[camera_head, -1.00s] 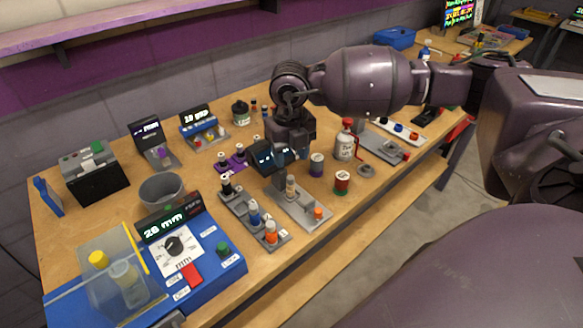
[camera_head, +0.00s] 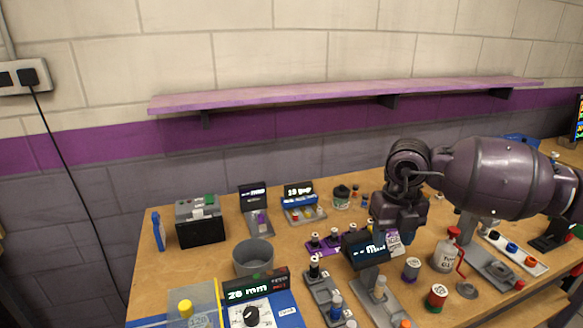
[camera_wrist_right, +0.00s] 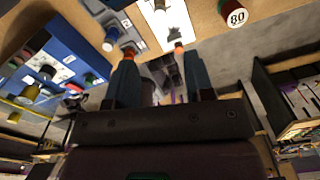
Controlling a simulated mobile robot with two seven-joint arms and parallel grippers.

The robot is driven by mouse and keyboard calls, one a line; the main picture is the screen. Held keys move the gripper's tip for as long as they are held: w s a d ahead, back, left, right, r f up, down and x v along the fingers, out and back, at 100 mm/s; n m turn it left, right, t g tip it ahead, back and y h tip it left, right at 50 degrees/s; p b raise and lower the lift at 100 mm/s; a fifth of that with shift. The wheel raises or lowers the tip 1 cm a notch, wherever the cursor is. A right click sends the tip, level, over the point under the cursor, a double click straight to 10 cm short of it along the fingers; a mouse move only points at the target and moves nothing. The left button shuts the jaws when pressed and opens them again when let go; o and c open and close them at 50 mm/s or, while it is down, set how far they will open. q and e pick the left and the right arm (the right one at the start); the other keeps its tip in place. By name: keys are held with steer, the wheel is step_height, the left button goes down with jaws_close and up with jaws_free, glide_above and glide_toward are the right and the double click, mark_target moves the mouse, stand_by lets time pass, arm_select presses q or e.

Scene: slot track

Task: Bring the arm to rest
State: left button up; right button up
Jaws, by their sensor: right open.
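My right arm (camera_head: 490,178) comes in from the right of the head view, over the wooden workbench (camera_head: 208,270). Its wrist points down, with the right gripper (camera_head: 398,235) above the back of the small black display. Its fingertips are hard to make out there. In the right wrist view the two teal fingers of the right gripper (camera_wrist_right: 160,75) stand apart, with nothing held between them. My left gripper is not in view.
Near the gripper stand a display stand (camera_head: 368,252), a grey can (camera_head: 411,268), a red-and-green can (camera_head: 436,298) and a white bottle (camera_head: 446,256). A grey cup (camera_head: 254,258) and a black box (camera_head: 200,222) stand left. A purple shelf (camera_head: 340,94) runs along the wall.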

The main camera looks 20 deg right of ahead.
steer(key=s+a+f+n+y, duration=0.1)
steer(key=a+f+y, duration=0.15)
steer(key=a, duration=0.25)
steer(key=s+a+f+y, duration=0.1)
steer(key=s+a+y, duration=0.15)
steer(key=a, duration=0.25)
steer(key=s+a+r+m+t+y, duration=0.1)
steer(key=a+r+m+t+y, duration=0.2)
steer(key=a+y, duration=0.35)
steer(key=s+a+r+m+t+y, duration=0.2)
steer(key=a+r+m+t+y, duration=0.15)
steer(key=a+y, duration=0.3)
steer(key=d+f+m+t+h, duration=0.5)
steer(key=d+m+h, duration=0.35)
steer(key=m, duration=0.35)
steer(key=d+f+m+t+h, duration=0.45)
steer(key=d+m+h, duration=0.25)
steer(key=m+h, duration=0.4)
steer(key=s+d+f+m+g, duration=0.25)
steer(key=s+f+g, duration=0.45)
steer(key=s, duration=0.4)
steer(key=s+d+f+m+g, duration=0.1)
steer(key=s+f+m+g, duration=0.2)
steer(key=s+f+g, duration=0.6)
steer(key=w+f+n+t+y, duration=0.1)
steer(key=w+f+t, duration=0.5)
steer(key=t, duration=0.5)
steer(key=shift+a+f, duration=0.3)
steer(key=shift+f, duration=0.4)
